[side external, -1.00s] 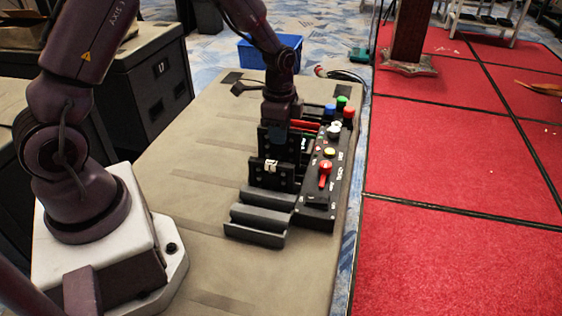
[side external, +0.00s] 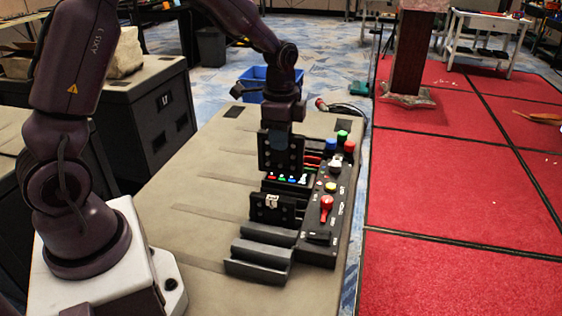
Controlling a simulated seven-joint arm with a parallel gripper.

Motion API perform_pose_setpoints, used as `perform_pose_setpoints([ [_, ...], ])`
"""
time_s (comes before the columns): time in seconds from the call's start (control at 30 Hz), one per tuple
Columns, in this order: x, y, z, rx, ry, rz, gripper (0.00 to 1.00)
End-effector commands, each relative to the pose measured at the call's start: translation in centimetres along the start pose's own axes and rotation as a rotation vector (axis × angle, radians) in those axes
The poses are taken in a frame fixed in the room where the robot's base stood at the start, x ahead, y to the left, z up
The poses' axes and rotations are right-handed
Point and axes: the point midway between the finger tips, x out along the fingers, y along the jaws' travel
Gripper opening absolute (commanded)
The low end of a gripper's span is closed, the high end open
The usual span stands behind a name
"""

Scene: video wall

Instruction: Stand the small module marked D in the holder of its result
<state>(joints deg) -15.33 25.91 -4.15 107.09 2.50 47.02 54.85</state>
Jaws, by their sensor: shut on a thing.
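My gripper (side external: 277,138) is shut on a flat dark module (side external: 279,158) with small light dots. It holds the module upright above the far part of the holder rack. No letter on it can be read, so I cannot tell whether it is the one marked D. Another dark module (side external: 263,208) with a white mark stands nearer, in front of the row of small coloured lights (side external: 287,179). Empty grey holders (side external: 258,262) with ridges lie at the front. Which result each holder stands for cannot be read.
A black control box (side external: 325,215) with a red lever, a yellow button and coloured knobs (side external: 342,138) stands close to the right of the rack. The tan table top (side external: 200,215) is clear on the left. A blue bin (side external: 262,80) is on the floor behind.

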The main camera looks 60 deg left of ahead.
Motion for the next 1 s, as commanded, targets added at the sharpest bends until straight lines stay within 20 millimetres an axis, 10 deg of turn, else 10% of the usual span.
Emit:
perform_pose_setpoints([
  [0.17, -4.2, 0.0, -0.1, 0.000, 0.003, -0.004, 0.03],
  [1.0, -3.8, -17.1, -0.5, -0.001, 0.000, 0.002, 0.03],
])
